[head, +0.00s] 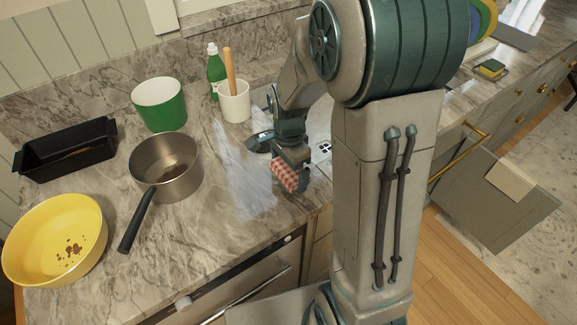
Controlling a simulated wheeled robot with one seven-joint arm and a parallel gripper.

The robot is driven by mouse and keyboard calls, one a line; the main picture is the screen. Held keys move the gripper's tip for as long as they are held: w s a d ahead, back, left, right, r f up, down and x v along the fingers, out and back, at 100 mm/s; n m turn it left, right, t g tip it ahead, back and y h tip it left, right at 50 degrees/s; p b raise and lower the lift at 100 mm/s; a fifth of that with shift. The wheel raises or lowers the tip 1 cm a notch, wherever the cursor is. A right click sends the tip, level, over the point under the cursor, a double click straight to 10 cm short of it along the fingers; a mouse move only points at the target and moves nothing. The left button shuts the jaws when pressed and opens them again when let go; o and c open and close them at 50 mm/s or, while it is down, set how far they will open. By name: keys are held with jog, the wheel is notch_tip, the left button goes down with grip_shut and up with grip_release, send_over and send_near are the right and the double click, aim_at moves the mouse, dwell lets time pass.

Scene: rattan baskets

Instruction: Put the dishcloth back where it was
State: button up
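The dishcloth (284,177) is a small red-and-white checked cloth, seen in the head view near the front edge of the marble counter, left of my arm. My gripper (290,172) is directly over it, with the cloth between its dark fingers, and looks shut on it. The fingers partly hide the cloth. I cannot tell whether the cloth touches the counter.
A steel saucepan (167,165), yellow bowl (40,240), black loaf pan (60,150), green-and-white pot (160,103), utensil cup (234,103) and green bottle (214,70) stand left. A brass-handled front (490,210) juts out at right. A sponge (490,68) lies farther right.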

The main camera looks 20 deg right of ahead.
aim_at(289, 169)
jog(key=shift+r, duration=0.1)
notch_tip(289, 169, up, 11)
jog(key=s+r+n+t, duration=0.2)
jog(key=s+n+t, duration=0.1)
jog(key=s+n, duration=1.1)
jog(key=shift+s+n, duration=0.2)
jog(key=shift+n, duration=0.1)
jog(key=shift+r, duration=0.1)
jog(key=shift+c, duration=0.3)
